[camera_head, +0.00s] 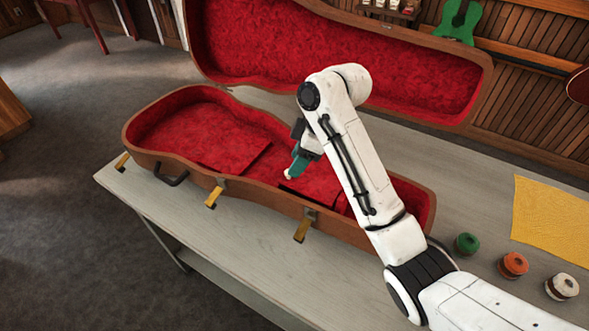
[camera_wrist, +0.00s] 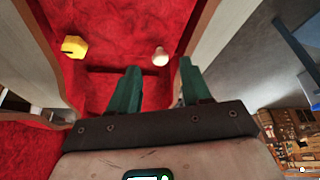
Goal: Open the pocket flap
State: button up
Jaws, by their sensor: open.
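The open ukulele case (camera_head: 180,160) lies on the bench with red plush lining. A red pocket flap (camera_head: 318,184) with a small pale knob (camera_head: 288,174) appears in its middle part, partly hidden behind my arm. My gripper (camera_head: 296,168) has teal fingers and points down into the case at the knob. In the wrist view the fingers (camera_wrist: 158,72) are open and apart. The pale knob (camera_wrist: 160,57) shows between and just beyond the fingertips; whether it touches one I cannot tell. A dark slot (camera_wrist: 120,70) runs across the red lining beside it. The flap looks flat.
The case lid (camera_head: 400,75) stands open behind my arm. Yellow latches (camera_head: 304,226) hang on the front wall. A yellow thing (camera_wrist: 73,46) lies left of the knob in the wrist view. Several spools (camera_head: 513,265) and a yellow cloth (camera_head: 552,216) are on the right.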

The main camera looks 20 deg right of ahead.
jog(key=shift+x, duration=1.55)
jog(key=shift+a, duration=0.1)
jog(key=shift+r, duration=0.1)
grip_shut()
